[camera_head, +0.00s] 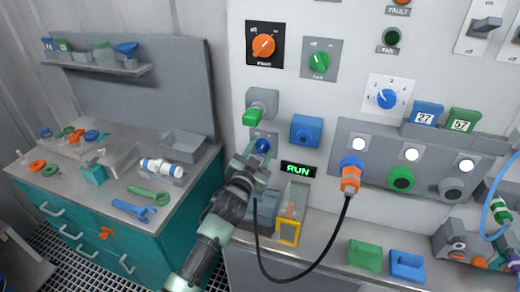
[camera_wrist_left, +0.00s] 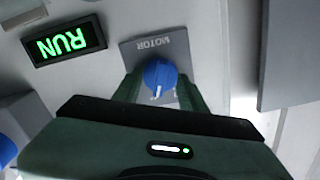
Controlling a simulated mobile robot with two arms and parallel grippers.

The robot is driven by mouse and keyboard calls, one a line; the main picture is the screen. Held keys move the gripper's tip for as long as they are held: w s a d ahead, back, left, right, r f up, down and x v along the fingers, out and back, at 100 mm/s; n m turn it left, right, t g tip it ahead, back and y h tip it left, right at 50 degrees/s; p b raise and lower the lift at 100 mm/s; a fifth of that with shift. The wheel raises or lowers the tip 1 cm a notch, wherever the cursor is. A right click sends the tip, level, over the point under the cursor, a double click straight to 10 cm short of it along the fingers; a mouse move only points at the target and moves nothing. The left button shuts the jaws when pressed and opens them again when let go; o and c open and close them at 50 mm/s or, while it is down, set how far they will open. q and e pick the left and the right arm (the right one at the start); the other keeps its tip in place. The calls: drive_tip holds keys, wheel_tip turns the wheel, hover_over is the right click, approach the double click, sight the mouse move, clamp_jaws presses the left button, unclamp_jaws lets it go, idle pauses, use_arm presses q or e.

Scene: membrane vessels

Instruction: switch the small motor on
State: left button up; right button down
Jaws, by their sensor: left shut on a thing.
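The motor switch is a blue knob (camera_head: 263,146) on a grey plate low on the white wall panel. In the left wrist view the knob (camera_wrist_left: 160,76) has a white pointer mark, and its plate (camera_wrist_left: 140,48) reads MOTOR, upside down in that view. My left gripper (camera_head: 256,156) is at the knob; in the wrist view its fingers (camera_wrist_left: 159,88) are on both sides of the knob, shut on it. A display (camera_head: 299,169) right of the knob shows RUN in lit green letters, also in the wrist view (camera_wrist_left: 64,45). My right gripper is not in view.
Above are an orange knob (camera_head: 264,46), a green knob (camera_head: 319,62) and a green-handled switch (camera_head: 253,117). A black cable (camera_head: 337,228) hangs from an orange plug (camera_head: 350,178) nearby. A yellow-framed clear box (camera_head: 290,226) stands below. A teal workbench (camera_head: 150,236) is at left.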

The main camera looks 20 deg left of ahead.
use_arm(q)
drive_tip(key=shift+m, duration=0.7)
drive_tip(key=o, duration=1.3)
drive_tip(key=shift+o, duration=0.2)
drive_tip(key=s+b, duration=0.1)
drive_tip(key=s, duration=0.6)
drive_tip(key=shift+s, duration=0.4)
drive_tip(key=shift+a, duration=0.1)
